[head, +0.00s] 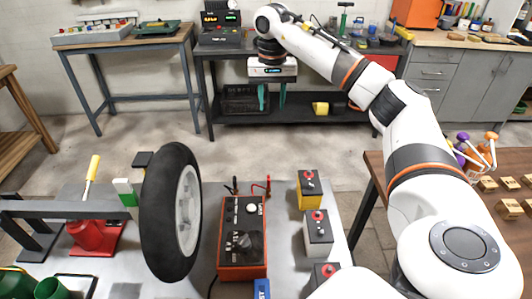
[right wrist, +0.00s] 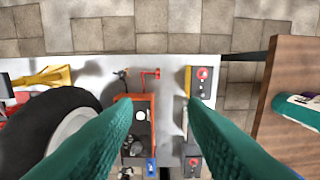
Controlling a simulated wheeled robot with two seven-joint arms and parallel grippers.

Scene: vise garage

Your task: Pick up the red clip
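The red clip (head: 262,187) is at the back end of an orange charger box (head: 242,240) with a black face, on the grey workbench. A black clip (head: 234,186) is to its left. In the right wrist view the red clip (right wrist: 151,75) lies just beyond the charger box, ahead of and between my fingertips. My right gripper (head: 272,106) hangs above and beyond the workbench in the head view, its teal fingers apart and pointing down. In the right wrist view my right gripper (right wrist: 159,104) is open with nothing held. My left gripper is not in view.
A large black wheel (head: 168,215) stands left of the charger. Several batteries (head: 318,233) line the right side. A wooden table (head: 515,163) with small items is farther right. Clear bench surface (head: 282,225) lies between charger and batteries.

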